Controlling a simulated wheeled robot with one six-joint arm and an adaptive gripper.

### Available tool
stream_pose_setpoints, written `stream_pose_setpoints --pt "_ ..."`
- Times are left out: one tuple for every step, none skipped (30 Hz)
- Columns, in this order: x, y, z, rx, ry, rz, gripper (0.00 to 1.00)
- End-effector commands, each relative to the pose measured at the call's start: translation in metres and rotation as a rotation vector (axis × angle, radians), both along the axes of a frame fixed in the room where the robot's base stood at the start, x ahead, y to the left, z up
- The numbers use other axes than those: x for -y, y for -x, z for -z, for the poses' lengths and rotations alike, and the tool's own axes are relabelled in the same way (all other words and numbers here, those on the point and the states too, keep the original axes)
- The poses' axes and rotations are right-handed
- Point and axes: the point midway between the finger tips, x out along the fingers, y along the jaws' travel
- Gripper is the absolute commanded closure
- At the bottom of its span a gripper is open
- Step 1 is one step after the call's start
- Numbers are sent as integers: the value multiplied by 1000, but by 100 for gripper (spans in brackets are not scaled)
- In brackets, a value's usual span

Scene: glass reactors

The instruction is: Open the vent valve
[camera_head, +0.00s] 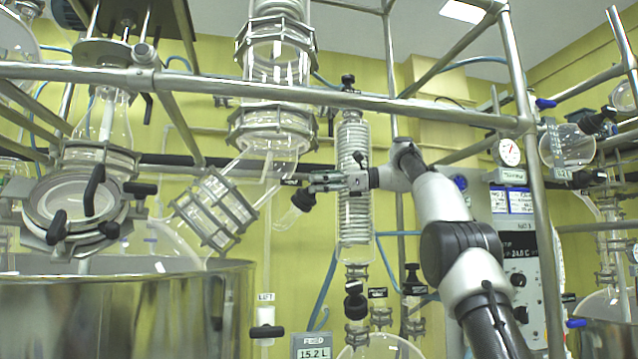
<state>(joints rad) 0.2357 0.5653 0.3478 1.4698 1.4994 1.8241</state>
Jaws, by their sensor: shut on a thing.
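My gripper (312,186) reaches in from the right, in front of the coiled glass condenser (354,205), with its fingers pointing left. Its fingertips are at a black valve knob (303,200) on a short slanted glass stub (287,217), and it appears shut on this knob. The fingers partly cover the knob's upper side. I see no readable vent label on it, and its turn position is too small to tell.
A metal frame bar (400,110) crosses above my arm. A caged glass section (215,208) slants close to the left of the stub. A large steel vessel (120,315) fills the lower left. A control panel (519,262) stands at right.

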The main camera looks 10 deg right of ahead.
Motion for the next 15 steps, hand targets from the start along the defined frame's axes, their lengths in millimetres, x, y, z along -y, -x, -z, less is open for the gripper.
stream_pose_setpoints --pt "0 -1 2 3 7 -8 81" --pt "0 -1 2 6 10 -12 81" --pt "0 -1 2 9 13 -17 81" --pt "0 -1 2 11 16 -21 81" --pt "0 -1 2 15 18 -24 81" --pt "0 -1 2 16 21 -28 81" --pt "0 -1 2 17 22 -29 81" --pt "0 -1 2 19 24 -32 81" --pt "0 -1 2 22 26 -35 81" --pt "0 -1 2 23 27 -37 81" --pt "0 -1 2 23 28 -38 81" --pt "0 -1 2 24 29 -40 81" --pt "0 -1 2 24 29 -41 81" --pt "0 0 2 25 30 -42 81" --pt "0 0 1 25 31 -43 81"
